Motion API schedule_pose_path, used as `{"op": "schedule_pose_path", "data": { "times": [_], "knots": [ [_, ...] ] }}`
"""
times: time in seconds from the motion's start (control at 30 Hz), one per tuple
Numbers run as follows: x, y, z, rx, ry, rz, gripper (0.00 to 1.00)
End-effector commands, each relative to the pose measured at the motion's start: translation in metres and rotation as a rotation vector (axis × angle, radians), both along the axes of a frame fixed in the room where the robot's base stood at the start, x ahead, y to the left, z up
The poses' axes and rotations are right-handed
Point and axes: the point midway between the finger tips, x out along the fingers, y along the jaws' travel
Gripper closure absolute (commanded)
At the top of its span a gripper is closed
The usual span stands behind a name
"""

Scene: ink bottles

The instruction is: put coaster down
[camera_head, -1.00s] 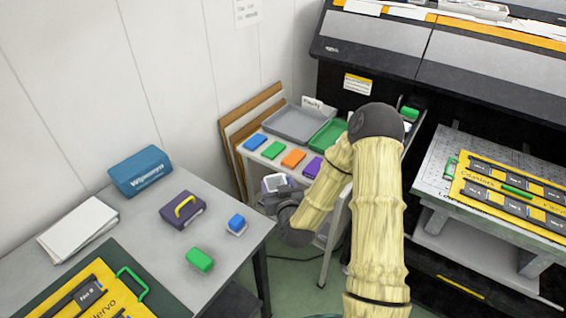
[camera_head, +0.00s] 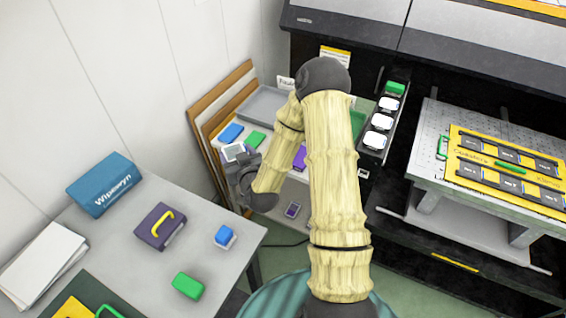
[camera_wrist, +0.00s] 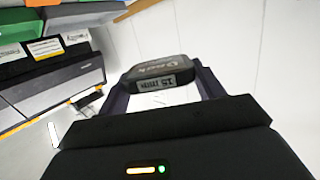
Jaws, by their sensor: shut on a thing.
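My gripper (camera_head: 241,166) is shut on the coaster (camera_head: 233,151), a small squarish piece with a pale face in the head view. In the wrist view it sits between the fingertips (camera_wrist: 160,88) and shows a dark body (camera_wrist: 150,69) with a printed label on its edge. The gripper holds it at the front left of the white side table (camera_head: 232,172), by the blue piece (camera_head: 230,133) and green piece (camera_head: 255,140). I cannot tell whether the coaster touches the tabletop. My arm hides part of that table.
A grey tray (camera_head: 262,102) and a green tray (camera_head: 357,125) stand at the side table's back. A purple piece (camera_head: 300,158) lies right of my gripper. Brown boards (camera_head: 205,124) lean on the left. The grey table (camera_head: 235,262) stands nearer, with a blue box (camera_head: 103,184).

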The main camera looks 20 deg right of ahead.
Motion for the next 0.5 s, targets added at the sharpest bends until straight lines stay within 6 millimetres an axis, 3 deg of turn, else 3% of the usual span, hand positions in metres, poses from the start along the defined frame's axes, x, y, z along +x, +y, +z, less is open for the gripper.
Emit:
{"op": "schedule_pose_path", "data": {
  "times": [0.17,0.27,0.5],
  "knots": [
    [0.002,-0.006,-0.001,0.001,-0.002,-0.006,0.6],
    [0.01,-0.026,-0.006,0.004,-0.007,-0.024,0.6],
    [0.031,-0.121,-0.02,0.006,-0.01,-0.09,0.6]
  ]
}}
